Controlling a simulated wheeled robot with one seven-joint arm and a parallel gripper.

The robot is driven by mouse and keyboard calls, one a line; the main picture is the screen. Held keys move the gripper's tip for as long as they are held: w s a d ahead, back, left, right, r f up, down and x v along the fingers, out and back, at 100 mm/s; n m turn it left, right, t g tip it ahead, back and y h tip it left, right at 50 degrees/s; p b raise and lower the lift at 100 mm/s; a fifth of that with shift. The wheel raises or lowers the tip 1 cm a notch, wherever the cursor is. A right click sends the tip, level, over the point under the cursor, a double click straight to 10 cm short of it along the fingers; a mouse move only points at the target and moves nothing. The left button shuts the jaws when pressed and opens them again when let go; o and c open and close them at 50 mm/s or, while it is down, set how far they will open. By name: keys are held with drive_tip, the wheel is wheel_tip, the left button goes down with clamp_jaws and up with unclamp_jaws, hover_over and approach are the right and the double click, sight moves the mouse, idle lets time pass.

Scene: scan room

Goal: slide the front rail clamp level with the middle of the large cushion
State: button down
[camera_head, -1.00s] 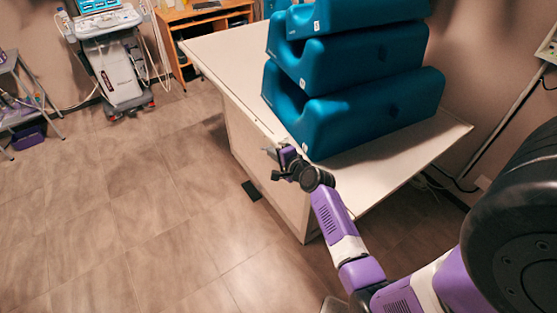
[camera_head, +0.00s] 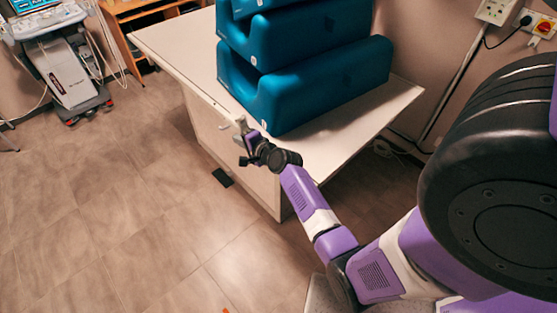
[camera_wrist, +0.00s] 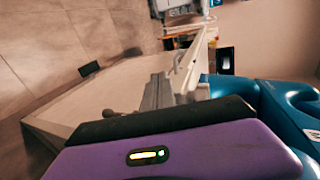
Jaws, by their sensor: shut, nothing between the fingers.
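The large teal cushion (camera_head: 315,88) is the lowest of a stack on the pale table (camera_head: 345,150). Its blue side also shows at the right of the wrist view (camera_wrist: 285,125). A small grey metal piece, seemingly the front rail clamp (camera_head: 240,125), sits at the table's front edge, near the cushion's near end. My gripper (camera_head: 247,143) is right beside it, shut with nothing held. In the wrist view, grey parts (camera_wrist: 172,92) stand just beyond my dark gripper body; I cannot tell clamp from fingers there, nor whether they touch.
More teal cushions (camera_head: 290,35) are stacked on the large one. A medical cart (camera_head: 62,70) and a wooden shelf unit (camera_head: 125,22) stand at the back left. Wall sockets (camera_head: 495,12) are at upper right.

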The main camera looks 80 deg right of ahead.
drive_tip(key=v, duration=1.9)
drive_tip(key=shift+s+r+b, duration=0.2)
drive_tip(key=shift+r+b, duration=0.1)
drive_tip(key=shift+b, duration=0.1)
drive_tip(key=s+a+r+n+t, duration=0.25)
drive_tip(key=a+r+n, duration=0.45)
drive_tip(key=a+n, duration=0.65)
drive_tip(key=s+a+r+n+y, duration=0.1)
drive_tip(key=s+a+n+y, duration=0.2)
drive_tip(key=a, duration=0.6)
drive_tip(key=s+a+r+n+y, duration=0.1)
drive_tip(key=s+a+n+y, duration=0.3)
drive_tip(key=a+n, duration=0.4)
drive_tip(key=shift+s+a+t+y, duration=0.35)
drive_tip(key=shift+s+a, duration=0.15)
drive_tip(key=shift+s, duration=0.2)
